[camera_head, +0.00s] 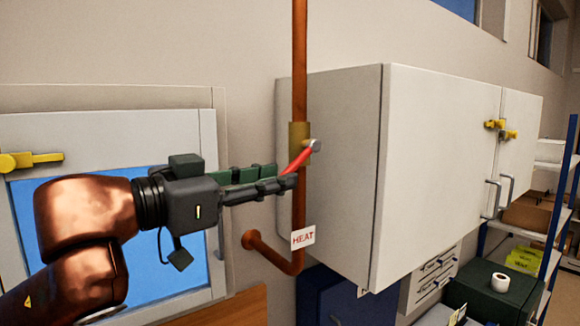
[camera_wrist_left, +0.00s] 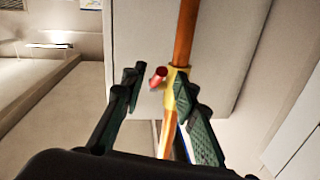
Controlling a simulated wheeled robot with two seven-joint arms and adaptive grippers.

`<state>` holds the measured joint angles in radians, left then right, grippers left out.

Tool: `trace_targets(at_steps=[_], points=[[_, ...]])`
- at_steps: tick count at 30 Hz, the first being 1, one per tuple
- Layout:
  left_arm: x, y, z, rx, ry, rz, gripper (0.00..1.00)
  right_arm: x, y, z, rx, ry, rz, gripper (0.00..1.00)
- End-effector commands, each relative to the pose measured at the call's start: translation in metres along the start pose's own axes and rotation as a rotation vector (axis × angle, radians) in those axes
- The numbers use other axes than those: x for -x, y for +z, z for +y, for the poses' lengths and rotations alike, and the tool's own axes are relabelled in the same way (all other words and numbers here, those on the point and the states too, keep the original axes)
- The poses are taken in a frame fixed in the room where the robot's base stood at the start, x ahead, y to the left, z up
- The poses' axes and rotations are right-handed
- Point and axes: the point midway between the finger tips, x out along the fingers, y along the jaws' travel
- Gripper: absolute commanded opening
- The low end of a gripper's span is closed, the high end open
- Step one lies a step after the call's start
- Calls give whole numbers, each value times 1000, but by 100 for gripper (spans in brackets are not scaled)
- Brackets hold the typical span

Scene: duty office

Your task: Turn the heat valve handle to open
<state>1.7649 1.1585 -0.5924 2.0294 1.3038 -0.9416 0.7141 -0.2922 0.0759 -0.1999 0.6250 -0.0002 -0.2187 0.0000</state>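The heat valve sits on a vertical copper pipe (camera_head: 300,60), with a brass body (camera_head: 298,131) and a red handle (camera_head: 297,161) slanting down to the left from a silver bolt. A white HEAT tag (camera_head: 302,237) hangs lower on the pipe. My left gripper (camera_head: 284,176) reaches in from the left, its fingertips by the handle's lower end. In the left wrist view the fingers (camera_wrist_left: 159,80) stand apart, with red of the handle (camera_wrist_left: 156,82) and the brass body (camera_wrist_left: 172,85) showing between or just beyond them. I cannot tell whether a finger touches the handle. My right gripper is out of view.
A white wall cabinet (camera_head: 440,160) with yellow latches stands close to the right of the pipe. A blue-paned window (camera_head: 170,262) in a grey frame is behind my left arm. Shelves (camera_head: 520,255) and a paper roll (camera_head: 500,282) are at the lower right.

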Motion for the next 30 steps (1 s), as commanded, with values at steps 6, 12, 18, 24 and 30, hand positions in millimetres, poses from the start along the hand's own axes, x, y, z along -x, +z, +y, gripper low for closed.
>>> trace_targets(at_steps=[6, 12, 18, 24, 30], points=[[-25, -1, 0, 2, 2, 0, 27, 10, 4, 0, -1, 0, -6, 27], [-30, 0, 0, 1, 1, 2, 27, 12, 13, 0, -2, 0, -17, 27], [-30, 0, 0, 1, 1, 2, 24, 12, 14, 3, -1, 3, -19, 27], [-30, 0, 0, 1, 1, 1, 10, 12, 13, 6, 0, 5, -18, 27], [-29, 0, 0, 2, 0, 1, 0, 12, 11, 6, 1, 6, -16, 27]])
